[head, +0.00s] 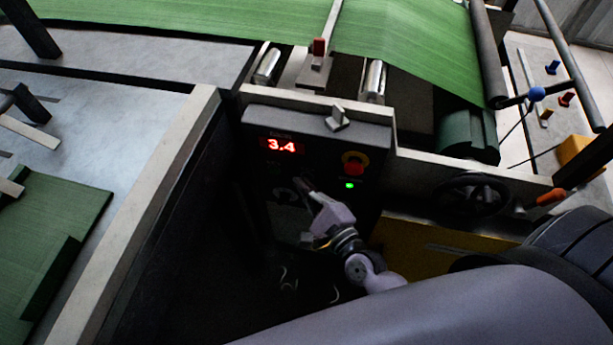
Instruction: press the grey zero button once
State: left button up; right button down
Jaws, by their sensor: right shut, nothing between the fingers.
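A dark control panel (258,130) stands in the middle of the head view, with a red lit display (281,146) reading 3.4. My right gripper (305,186) is shut and empty, with its fingertips in front of the panel's lower middle, below the display. I cannot tell whether the tips touch the panel. I cannot pick out the grey zero button for certain; the face around the fingertips is dark and partly hidden by the gripper. A faint pale ring-shaped mark (284,196) shows just left of the fingertips. My left gripper is not in view.
A red stop button (353,168) on a yellow ring and a green lamp (350,185) sit right of the gripper. A grey knob (338,118) is on the panel's top edge. Green web (180,18) runs over rollers behind. A dark handwheel (472,195) is at right.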

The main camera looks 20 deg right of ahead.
dwell(0.5)
jog(key=shift+s+a, duration=0.45)
jog(key=shift+s, duration=0.2)
jog(key=s+a, duration=0.1)
jog(key=s, duration=0.1)
jog(key=s+a, duration=0.1)
jog(key=s, duration=0.1)
jog(key=shift+a, duration=0.4)
dwell(0.6)
